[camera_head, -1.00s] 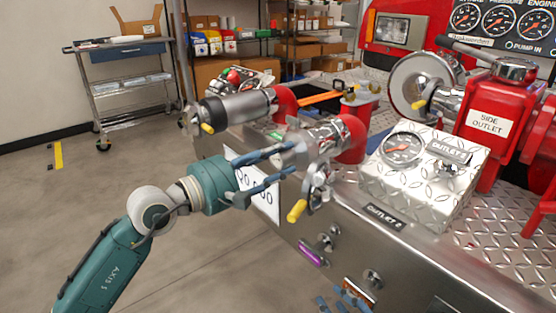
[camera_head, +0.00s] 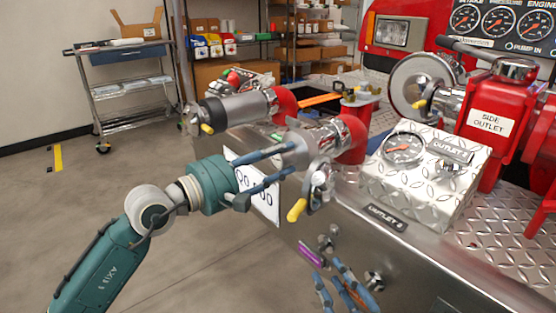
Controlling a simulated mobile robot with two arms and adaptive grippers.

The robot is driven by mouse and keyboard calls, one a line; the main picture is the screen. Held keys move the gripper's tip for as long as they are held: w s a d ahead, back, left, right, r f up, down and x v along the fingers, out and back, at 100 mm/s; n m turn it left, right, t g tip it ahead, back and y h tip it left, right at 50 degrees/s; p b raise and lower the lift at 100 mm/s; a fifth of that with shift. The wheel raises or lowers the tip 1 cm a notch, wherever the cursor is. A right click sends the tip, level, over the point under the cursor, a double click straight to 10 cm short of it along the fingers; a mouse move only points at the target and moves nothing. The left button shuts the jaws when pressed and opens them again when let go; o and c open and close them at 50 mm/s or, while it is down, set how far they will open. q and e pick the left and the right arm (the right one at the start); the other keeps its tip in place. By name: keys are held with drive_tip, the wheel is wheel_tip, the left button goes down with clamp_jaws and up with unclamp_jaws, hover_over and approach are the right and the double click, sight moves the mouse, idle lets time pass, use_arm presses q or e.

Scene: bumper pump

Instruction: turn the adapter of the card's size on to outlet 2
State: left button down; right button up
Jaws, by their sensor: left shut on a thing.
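A silver adapter (camera_head: 301,152) sits at the front end of the silver and red pipe outlet (camera_head: 337,138), above a plate (camera_head: 385,217) reading "OUTLET" with a hard-to-read number. My left gripper (camera_head: 288,160) reaches in from the left and is shut on the adapter. I cannot tell whether the adapter is threaded on. A white card (camera_head: 262,200) with dark round marks is partly hidden behind the left gripper.
A valve with a yellow handle (camera_head: 297,210) hangs beside the adapter. Another black and silver fitting (camera_head: 238,107) is behind left. A gauge box (camera_head: 425,177) and the red side outlet (camera_head: 490,120) stand on the right.

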use_arm(q)
drive_tip(key=shift+b, duration=0.3)
drive_tip(key=shift+a+m+b, duration=0.1)
drive_tip(key=shift+m+b, duration=0.3)
drive_tip(key=shift+m, duration=0.1)
drive_tip(key=shift+m+b, duration=0.8)
drive_tip(key=shift+b, duration=0.1)
drive_tip(key=c, duration=1.5)
unclamp_jaws()
drive_tip(key=o, duration=0.5)
drive_tip(key=shift+a+r, duration=0.1)
drive_tip(key=shift+c, duration=0.2)
drive_tip(key=shift+o, duration=0.5)
drive_tip(key=o, duration=0.3)
use_arm(e)
drive_tip(key=s+a+r+t+y, duration=0.1)
drive_tip(key=s+r+t+y, duration=0.2)
drive_tip(key=r+t, duration=0.5)
wheel_tip(320, 180, up, 9)
drive_tip(key=shift+s+a+f+t, duration=0.2)
drive_tip(key=shift+s+t, duration=0.1)
drive_tip(key=shift+s, duration=0.2)
drive_tip(key=shift+d, duration=0.1)
